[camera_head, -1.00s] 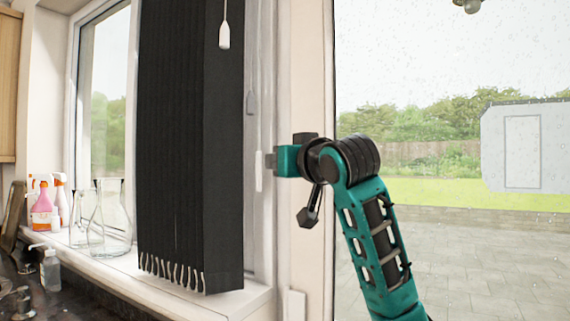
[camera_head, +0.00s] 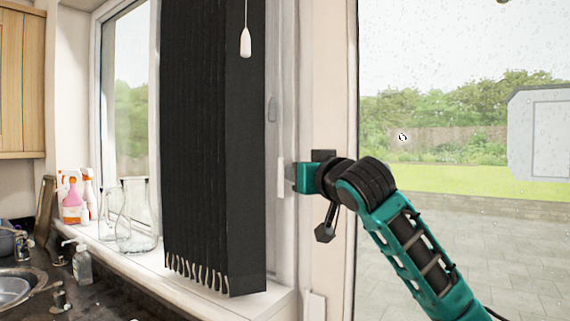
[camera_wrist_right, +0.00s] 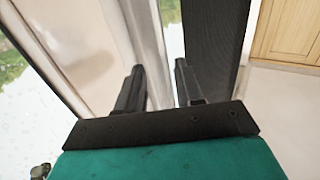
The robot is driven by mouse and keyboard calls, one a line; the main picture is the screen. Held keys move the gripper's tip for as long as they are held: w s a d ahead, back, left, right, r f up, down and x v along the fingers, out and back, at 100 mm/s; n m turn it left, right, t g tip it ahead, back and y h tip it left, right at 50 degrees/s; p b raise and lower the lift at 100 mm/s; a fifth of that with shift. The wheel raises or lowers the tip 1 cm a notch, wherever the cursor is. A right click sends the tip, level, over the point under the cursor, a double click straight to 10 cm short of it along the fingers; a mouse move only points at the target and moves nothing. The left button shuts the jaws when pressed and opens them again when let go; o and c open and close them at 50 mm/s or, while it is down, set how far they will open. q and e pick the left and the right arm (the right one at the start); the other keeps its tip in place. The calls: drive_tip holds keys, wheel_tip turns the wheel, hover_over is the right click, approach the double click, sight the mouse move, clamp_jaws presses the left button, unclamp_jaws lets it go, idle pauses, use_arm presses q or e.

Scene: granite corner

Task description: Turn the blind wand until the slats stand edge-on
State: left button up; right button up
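The dark blind (camera_head: 195,140) hangs in front of the window, its slats gathered in a tight stack with pale loops along the bottom. A white tapered pull (camera_head: 246,42) hangs on a thin line before its upper right part. A short white upright bar (camera_head: 281,177) is right of the blind, at my right gripper's tips; I cannot tell which of these is the wand. My right gripper (camera_head: 290,178) points left near that bar. In the right wrist view its fingers (camera_wrist_right: 160,88) are apart with nothing clearly between them. My left gripper is out of view.
Glass vessels (camera_head: 140,215) and spray bottles (camera_head: 72,200) stand on the sill to the left. A soap bottle (camera_head: 82,262) and sink (camera_head: 18,288) are at lower left. The window post (camera_head: 325,110) is close behind my right gripper.

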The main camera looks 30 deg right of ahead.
sight(283, 168)
drive_tip(key=p+x, duration=0.2)
drive_tip(key=x, duration=0.8)
clamp_jaws()
